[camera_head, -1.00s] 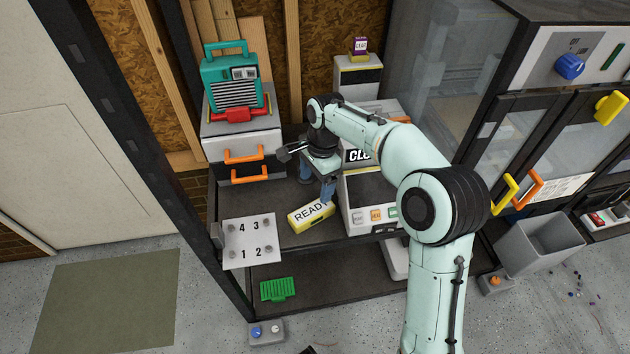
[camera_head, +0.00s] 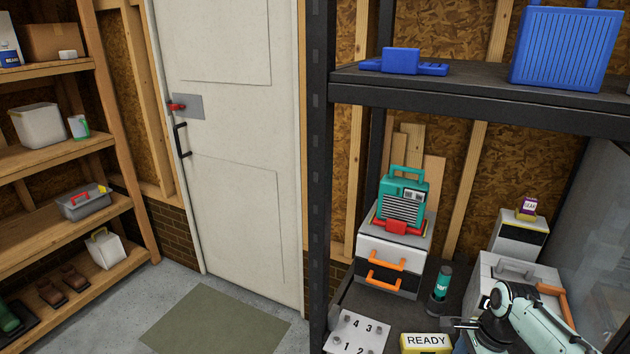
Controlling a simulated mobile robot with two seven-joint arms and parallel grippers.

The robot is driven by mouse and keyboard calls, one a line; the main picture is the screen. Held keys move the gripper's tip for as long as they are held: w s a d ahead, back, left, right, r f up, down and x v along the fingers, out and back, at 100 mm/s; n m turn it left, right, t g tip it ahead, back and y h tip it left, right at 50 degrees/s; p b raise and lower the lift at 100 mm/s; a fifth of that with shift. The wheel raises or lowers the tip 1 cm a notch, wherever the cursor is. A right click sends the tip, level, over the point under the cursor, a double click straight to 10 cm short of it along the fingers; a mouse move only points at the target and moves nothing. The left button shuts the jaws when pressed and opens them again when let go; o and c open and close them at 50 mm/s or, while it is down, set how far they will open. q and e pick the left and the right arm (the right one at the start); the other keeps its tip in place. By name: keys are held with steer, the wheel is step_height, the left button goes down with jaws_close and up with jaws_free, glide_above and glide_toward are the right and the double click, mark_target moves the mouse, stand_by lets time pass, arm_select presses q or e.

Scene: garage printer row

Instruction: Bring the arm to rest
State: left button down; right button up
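My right arm (camera_head: 545,325) comes in at the lower right, pale green with dark joints. My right gripper (camera_head: 462,342) is at the bottom edge, just right of the yellow READY block (camera_head: 426,343) and in front of the grey machine with an orange handle (camera_head: 520,272). Its fingertips are mostly cut off by the frame edge, so I cannot see whether they are apart. I see nothing held. My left gripper is not in view.
A teal bottle (camera_head: 442,283) stands behind the gripper. A drawer unit (camera_head: 376,262) carries a teal radio (camera_head: 403,198). A numbered plate (camera_head: 357,334) lies left. A dark upper shelf (camera_head: 480,105) overhangs, holding blue items. Open floor and a green mat (camera_head: 213,322) lie left.

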steer(key=s+a+f+n+y+p, duration=0.1)
steer(key=s+a+f+n+p, duration=0.2)
steer(key=f, duration=0.6)
steer(key=a+f+n+y+p, duration=0.1)
steer(key=a+f+n+p, duration=0.15)
steer(key=a+f, duration=0.5)
arm_select(q)
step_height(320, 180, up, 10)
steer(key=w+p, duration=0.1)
steer(key=p, duration=0.4)
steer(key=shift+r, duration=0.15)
arm_select(e)
steer(key=s+a+f+n, duration=0.3)
steer(key=s, duration=0.4)
steer(key=s+a+f+n, duration=0.3)
steer(key=s+a+f, duration=0.1)
steer(key=s, duration=0.4)
steer(key=s+a+f+n+g, duration=0.1)
steer(key=s+a+f+n, duration=0.2)
steer(key=s, duration=0.5)
steer(key=shift+a+f+n, duration=0.15)
steer(key=shift+a+n, duration=0.2)
steer(key=shift+a, duration=0.15)
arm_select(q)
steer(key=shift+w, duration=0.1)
